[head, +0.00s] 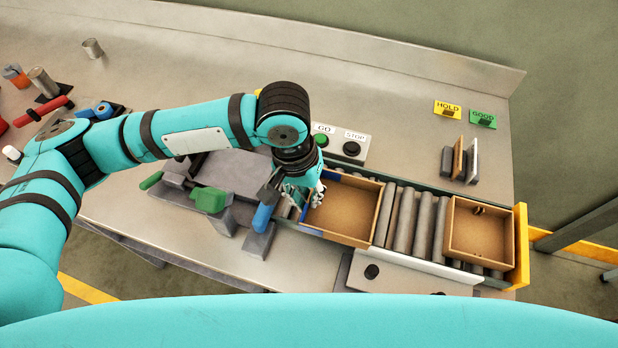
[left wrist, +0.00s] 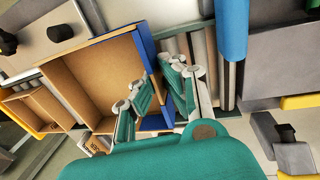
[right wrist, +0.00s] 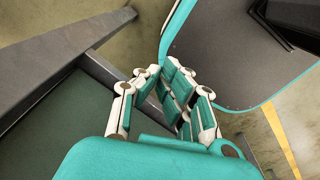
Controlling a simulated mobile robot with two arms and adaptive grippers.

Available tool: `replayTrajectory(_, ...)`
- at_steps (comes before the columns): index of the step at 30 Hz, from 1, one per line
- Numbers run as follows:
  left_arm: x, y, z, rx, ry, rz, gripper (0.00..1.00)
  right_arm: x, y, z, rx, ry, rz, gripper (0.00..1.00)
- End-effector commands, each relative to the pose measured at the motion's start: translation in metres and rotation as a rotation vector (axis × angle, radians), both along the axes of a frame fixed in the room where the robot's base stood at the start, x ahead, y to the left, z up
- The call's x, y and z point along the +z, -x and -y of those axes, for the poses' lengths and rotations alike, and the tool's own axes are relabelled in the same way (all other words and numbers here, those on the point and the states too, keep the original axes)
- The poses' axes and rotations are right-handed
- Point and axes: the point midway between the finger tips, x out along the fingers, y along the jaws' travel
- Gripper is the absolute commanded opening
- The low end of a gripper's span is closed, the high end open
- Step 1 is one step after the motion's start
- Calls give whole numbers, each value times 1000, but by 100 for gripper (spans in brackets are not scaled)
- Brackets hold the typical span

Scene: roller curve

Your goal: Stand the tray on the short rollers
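A second brown tray (head: 482,230) stands at the line's right end against a yellow stop (head: 521,245). A GO/STOP button box (head: 340,147) is behind the first tray. A blue-handled part (head: 264,217) and grey blocks with green parts (head: 209,199) crowd the left side.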

Motion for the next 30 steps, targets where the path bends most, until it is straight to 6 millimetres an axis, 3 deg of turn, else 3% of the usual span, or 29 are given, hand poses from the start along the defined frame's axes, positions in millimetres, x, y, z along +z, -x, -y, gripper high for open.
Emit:
replayTrajectory(3, 0, -25, 0, 3, -1, 0, 0, 8, 0, 2, 0, 2, -1, 0)
replayTrajectory(11, -3, -51, 0, 2, 0, 1, 0, 13, -1, 6, -1, 7, 1, 0)
replayTrajectory(18, -36, -50, 0, 0, 0, -1, 0, 24, -1, 7, -2, 9, 2, 0)
replayTrajectory(25, -40, -50, 0, -2, 0, 0, 0, 23, -2, 7, -2, 8, 4, 0)
replayTrajectory(30, -40, -50, 0, -2, 0, 0, 25, 23, -3, 7, -2, 8, 5, 0)
